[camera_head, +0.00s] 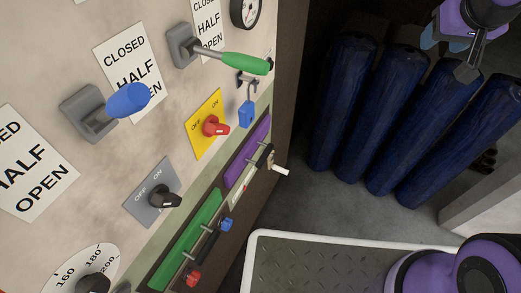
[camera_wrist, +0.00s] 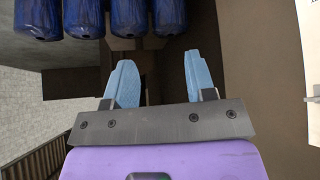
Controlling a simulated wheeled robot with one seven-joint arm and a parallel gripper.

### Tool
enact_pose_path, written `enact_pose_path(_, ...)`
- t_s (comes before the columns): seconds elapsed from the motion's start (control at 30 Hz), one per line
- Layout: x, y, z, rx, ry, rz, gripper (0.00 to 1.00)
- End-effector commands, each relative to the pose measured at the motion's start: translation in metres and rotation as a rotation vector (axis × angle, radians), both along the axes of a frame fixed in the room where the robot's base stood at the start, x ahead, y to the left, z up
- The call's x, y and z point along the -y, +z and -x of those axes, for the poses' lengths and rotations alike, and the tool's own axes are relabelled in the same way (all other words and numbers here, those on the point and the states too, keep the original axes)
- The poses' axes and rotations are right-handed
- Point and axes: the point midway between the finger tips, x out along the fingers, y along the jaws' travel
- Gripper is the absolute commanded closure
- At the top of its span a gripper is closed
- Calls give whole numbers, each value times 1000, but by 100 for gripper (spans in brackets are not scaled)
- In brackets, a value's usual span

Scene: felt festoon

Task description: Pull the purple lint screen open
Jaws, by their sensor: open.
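The purple lint screen (camera_head: 247,152) is a narrow panel low on the machine's front in the head view, with a dark bar handle across it. It sits flush in its slot, beside a small latch with a white grip (camera_head: 281,170). My gripper (camera_head: 466,60) is at the upper right of the head view, well away from the screen. In the wrist view my gripper (camera_wrist: 158,82) has its two blue fingers apart with nothing between them. The lint screen is not in the wrist view.
A green screen (camera_head: 191,240) lies below the purple one, with blue and red knobs near it. Levers with green (camera_head: 245,64) and blue (camera_head: 127,100) handles stick out above. Dark blue rolls (camera_head: 342,105) stand behind. Grey floor is clear between rolls and machine.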

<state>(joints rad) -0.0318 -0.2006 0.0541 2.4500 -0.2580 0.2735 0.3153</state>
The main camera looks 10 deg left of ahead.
Motion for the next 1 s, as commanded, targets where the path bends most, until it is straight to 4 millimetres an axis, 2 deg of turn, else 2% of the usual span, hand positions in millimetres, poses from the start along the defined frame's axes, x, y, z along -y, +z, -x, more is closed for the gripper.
enact_pose_path(0.03,-5,-13,-13,2,12,-9,49)
enact_pose_path(0.2,-25,-50,-52,33,51,-57,49)
enact_pose_path(0.5,-70,-128,-101,60,136,-201,49)
enact_pose_path(0.73,-111,-195,-117,52,195,-361,49)
enact_pose_path(1.0,-159,-273,-111,6,243,-597,49)
